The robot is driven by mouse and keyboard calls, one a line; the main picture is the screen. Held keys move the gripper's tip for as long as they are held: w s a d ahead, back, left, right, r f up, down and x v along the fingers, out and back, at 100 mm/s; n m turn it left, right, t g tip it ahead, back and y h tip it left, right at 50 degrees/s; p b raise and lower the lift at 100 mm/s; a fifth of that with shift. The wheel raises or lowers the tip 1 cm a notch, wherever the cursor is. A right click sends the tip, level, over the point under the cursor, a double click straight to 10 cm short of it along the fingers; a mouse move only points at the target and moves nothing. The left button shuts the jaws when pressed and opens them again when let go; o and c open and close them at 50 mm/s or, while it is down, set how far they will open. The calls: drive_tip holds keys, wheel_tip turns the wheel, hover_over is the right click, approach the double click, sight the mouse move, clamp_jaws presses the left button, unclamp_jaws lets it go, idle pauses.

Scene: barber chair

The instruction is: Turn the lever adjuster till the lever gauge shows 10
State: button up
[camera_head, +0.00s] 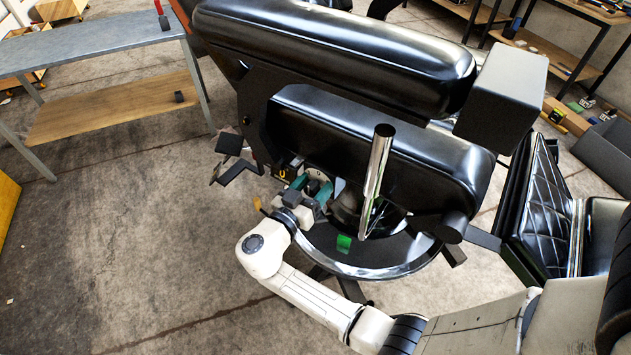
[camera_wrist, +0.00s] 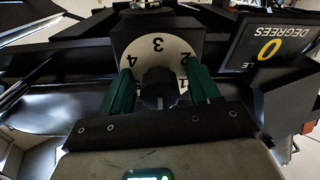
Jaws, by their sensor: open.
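In the head view my gripper (camera_head: 311,187) is at the chair's underside. The gauge (camera_wrist: 272,50) beside the dial shows a yellow 0 above the word DEGREES, upside down.
The black barber chair (camera_head: 385,140) fills the middle, with a chrome rod (camera_head: 376,180) standing near my gripper. A metal foot ring (camera_head: 385,273) curves below. A grey table (camera_head: 90,43) stands at left. The floor at left is clear.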

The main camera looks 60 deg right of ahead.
drive_tip(key=shift+d, duration=0.2)
drive_tip(key=c, duration=1)
